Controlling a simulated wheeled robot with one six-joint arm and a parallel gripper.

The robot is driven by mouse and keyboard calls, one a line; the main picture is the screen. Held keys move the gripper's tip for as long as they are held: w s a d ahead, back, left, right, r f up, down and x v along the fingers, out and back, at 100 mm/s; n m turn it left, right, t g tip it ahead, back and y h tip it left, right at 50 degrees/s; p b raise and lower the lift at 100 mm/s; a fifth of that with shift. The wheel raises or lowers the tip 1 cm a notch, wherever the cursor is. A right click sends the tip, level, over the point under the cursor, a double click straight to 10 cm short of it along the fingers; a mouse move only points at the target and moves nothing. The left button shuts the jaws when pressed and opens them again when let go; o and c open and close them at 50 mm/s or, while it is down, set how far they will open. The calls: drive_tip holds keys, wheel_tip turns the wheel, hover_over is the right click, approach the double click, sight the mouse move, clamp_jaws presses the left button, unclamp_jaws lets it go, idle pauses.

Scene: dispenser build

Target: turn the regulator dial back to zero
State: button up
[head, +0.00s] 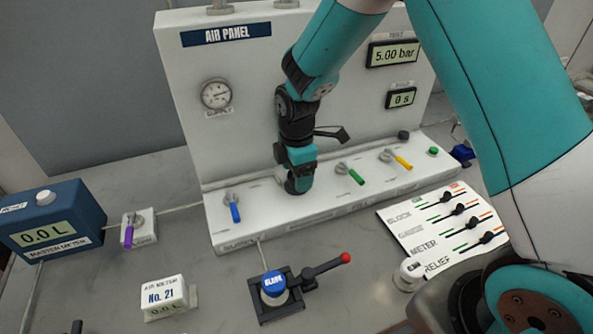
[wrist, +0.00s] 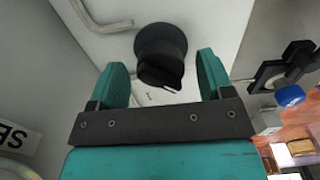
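The regulator dial looks to be the round black knob (wrist: 160,58) in the wrist view, with a wide base and a small white mark. It sits between the two spread teal fingers of my gripper (wrist: 163,72), with space on both sides. In the head view my gripper (head: 298,178) points down over the white panel's shelf and hides the spot beneath it, so the dial does not clearly show there. Contact with the dial cannot be seen. The upper display (head: 393,53) reads 5.00 bar.
A blue lever (head: 234,210) stands left of my gripper; a green lever (head: 350,173) and a yellow lever (head: 396,160) stand to the right. A blue-capped fixture (head: 274,285) with a red-tipped handle is in front. A small dark knob (head: 403,135) is farther right.

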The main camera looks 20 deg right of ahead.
drive_tip(key=shift+r, duration=0.1)
wheel_tip(320, 180, up, 17)
drive_tip(key=b, duration=0.2)
drive_tip(key=shift+r, duration=0.1)
idle(0.5)
drive_tip(key=s+a+m+y, duration=0.2)
drive_tip(key=s+m, duration=0.3)
drive_tip(key=s, duration=0.7)
drive_tip(key=s+a+m+y, duration=0.2)
drive_tip(key=s+m, duration=0.4)
drive_tip(key=s, duration=0.7)
drive_tip(key=shift+a+r, duration=0.3)
drive_tip(key=shift+a, duration=0.1)
